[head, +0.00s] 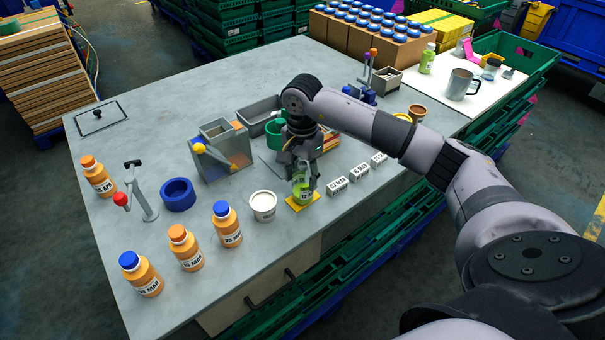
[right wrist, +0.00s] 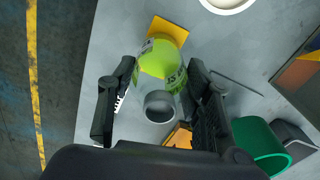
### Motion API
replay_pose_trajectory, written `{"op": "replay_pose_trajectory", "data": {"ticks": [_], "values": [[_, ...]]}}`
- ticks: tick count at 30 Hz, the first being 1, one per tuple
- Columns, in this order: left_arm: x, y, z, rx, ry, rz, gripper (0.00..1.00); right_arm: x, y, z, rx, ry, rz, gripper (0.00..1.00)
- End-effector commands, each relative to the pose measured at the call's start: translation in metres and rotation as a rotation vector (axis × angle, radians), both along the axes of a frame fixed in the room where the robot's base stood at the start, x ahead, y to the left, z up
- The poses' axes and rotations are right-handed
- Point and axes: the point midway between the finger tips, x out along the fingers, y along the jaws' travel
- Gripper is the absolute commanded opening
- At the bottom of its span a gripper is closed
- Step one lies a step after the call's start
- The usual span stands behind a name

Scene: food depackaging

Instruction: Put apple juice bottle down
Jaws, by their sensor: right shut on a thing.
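The apple juice bottle (head: 301,190) is green and clear and stands upright at the yellow square mat (head: 290,204) near the front of the grey table. I cannot tell if its base touches the mat. In the right wrist view the bottle (right wrist: 160,80) lies between the fingers, its open grey neck toward the camera, with a corner of the yellow mat (right wrist: 165,26) beyond it. My right gripper (head: 302,172) reaches down from above and is shut on the bottle. Its fingers also show in the right wrist view (right wrist: 158,90). My left gripper is not in view.
A white tub (head: 262,206) stands just left of the mat, and small white label blocks (head: 337,187) stand to the right. Orange bottles (head: 186,248) line the front left. A green cup (head: 275,134) is behind the gripper.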

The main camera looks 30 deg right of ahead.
Motion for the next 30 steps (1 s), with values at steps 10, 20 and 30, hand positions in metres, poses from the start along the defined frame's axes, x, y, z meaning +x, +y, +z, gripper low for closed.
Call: {"op": "replay_pose_trajectory", "data": {"ticks": [10,20,30], "values": [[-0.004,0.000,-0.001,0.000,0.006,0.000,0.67,0.000,0.000,-0.001,0.000,0.000,0.000,0.54],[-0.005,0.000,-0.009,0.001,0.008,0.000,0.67,0.001,-0.001,0.022,-0.001,-0.005,-0.001,0.54],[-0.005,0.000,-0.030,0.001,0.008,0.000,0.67,0.001,0.000,0.096,0.001,-0.006,0.000,0.54]]}}
